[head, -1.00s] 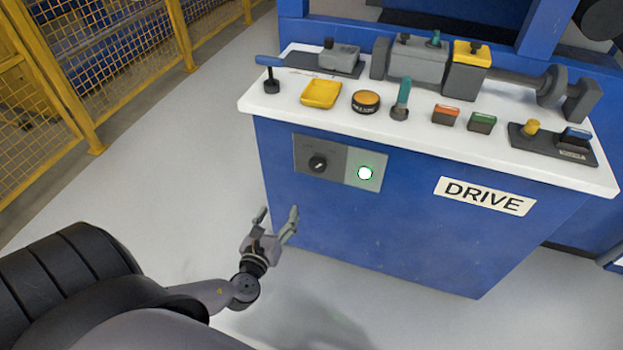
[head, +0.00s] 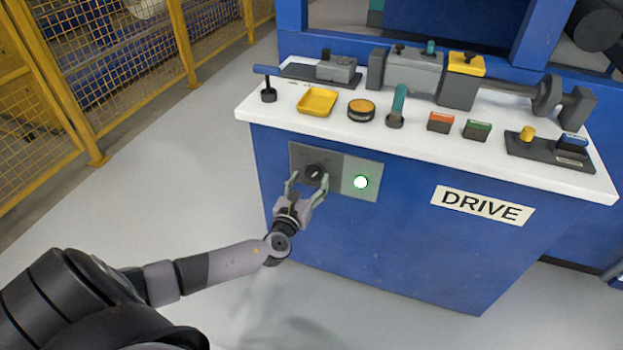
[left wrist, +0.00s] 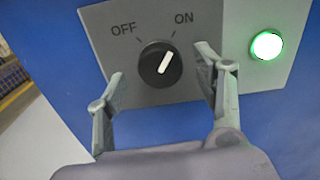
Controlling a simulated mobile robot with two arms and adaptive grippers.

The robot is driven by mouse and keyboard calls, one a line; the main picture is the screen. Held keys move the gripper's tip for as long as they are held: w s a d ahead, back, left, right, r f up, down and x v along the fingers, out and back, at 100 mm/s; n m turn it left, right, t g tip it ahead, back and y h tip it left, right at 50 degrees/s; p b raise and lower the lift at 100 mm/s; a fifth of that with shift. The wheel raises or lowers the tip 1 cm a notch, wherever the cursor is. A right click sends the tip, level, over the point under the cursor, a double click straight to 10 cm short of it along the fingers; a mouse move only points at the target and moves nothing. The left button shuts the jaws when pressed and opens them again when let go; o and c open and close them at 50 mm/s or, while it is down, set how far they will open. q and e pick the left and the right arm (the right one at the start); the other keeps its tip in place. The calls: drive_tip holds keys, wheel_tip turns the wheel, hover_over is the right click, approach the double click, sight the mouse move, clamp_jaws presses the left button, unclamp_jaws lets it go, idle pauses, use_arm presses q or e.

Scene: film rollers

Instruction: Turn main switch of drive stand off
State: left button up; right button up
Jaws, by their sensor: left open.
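The main switch is a black round knob (left wrist: 158,65) with a white pointer on a grey plate (left wrist: 105,35). In the left wrist view its pointer leans up and right, toward the ON mark. The knob (head: 316,174) also shows on the front of the blue drive stand (head: 400,235). A green lamp (head: 361,182) glows beside it; it also shows in the left wrist view (left wrist: 267,46). My left gripper (head: 306,183) is open at the knob, one finger on each side. In the left wrist view the fingers (left wrist: 162,82) stand apart from the knob. My right gripper is out of view.
The white top (head: 420,157) overhangs the switch panel and carries a yellow tray (head: 317,102), a blue-handled lever (head: 267,82), a teal lever (head: 397,105) and several buttons. A yellow mesh fence (head: 95,85) stands at left. The floor between is clear.

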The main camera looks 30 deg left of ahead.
use_arm(q)
drive_tip(key=shift+x, duration=1.15)
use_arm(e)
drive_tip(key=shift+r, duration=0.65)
use_arm(q)
drive_tip(key=shift+c, duration=0.4)
drive_tip(key=c, duration=1.1)
